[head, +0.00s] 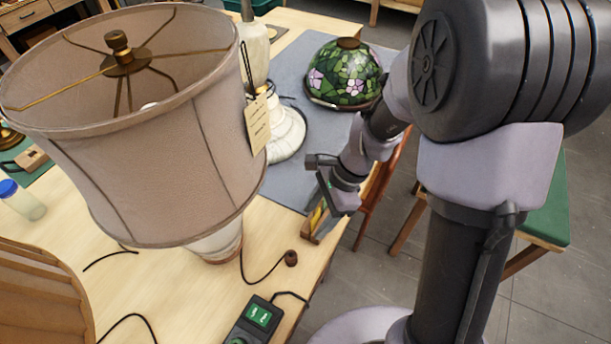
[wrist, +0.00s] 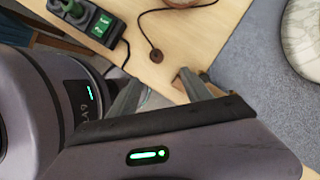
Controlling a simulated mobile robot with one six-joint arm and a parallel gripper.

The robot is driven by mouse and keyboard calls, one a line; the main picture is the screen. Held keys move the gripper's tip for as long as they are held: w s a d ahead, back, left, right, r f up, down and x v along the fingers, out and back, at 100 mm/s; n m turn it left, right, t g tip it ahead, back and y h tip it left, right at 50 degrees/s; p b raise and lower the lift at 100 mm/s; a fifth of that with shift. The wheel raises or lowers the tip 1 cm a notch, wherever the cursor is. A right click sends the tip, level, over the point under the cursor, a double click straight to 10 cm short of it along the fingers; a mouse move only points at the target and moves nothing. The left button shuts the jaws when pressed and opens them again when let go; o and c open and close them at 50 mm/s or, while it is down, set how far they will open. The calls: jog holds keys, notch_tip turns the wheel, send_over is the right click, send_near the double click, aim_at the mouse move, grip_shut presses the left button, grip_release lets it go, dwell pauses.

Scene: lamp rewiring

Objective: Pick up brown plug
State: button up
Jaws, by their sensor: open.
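The brown plug (head: 291,258) lies on the wooden table near its right edge, on the end of a dark cord (head: 258,281) that runs out from the base of the big lamp. In the wrist view the plug (wrist: 156,55) is a small round brown piece just beyond my fingertips. My gripper (head: 322,185) is above the table edge, up and to the right of the plug in the head view. In the wrist view its two fingers (wrist: 160,92) are spread apart with nothing between them. The plug is apart from both fingers.
A black box with green switches (head: 256,316) stands at the table's front edge. The large shaded lamp (head: 150,130) takes up the left. A narrow wooden tray (head: 318,222) lies at the table edge below my gripper. A stained-glass shade (head: 344,75) rests on the grey mat (head: 290,187).

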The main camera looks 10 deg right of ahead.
aim_at(292, 254)
jog(key=b+x, duration=0.1)
jog(key=x, duration=0.3)
jog(key=b+x, duration=0.2)
jog(key=x, duration=0.2)
jog(key=s+b+x, duration=0.1)
jog(key=b+x, duration=0.1)
jog(key=x, duration=0.2)
jog(key=shift+s+a+f, duration=0.1)
jog(key=shift+s+a, duration=0.05)
jog(key=shift+a, duration=0.2)
jog(key=b+x, duration=0.3)
jog(key=x, duration=0.2)
jog(key=shift+d+f, duration=0.1)
jog(key=shift+d, duration=0.05)
grip_shut()
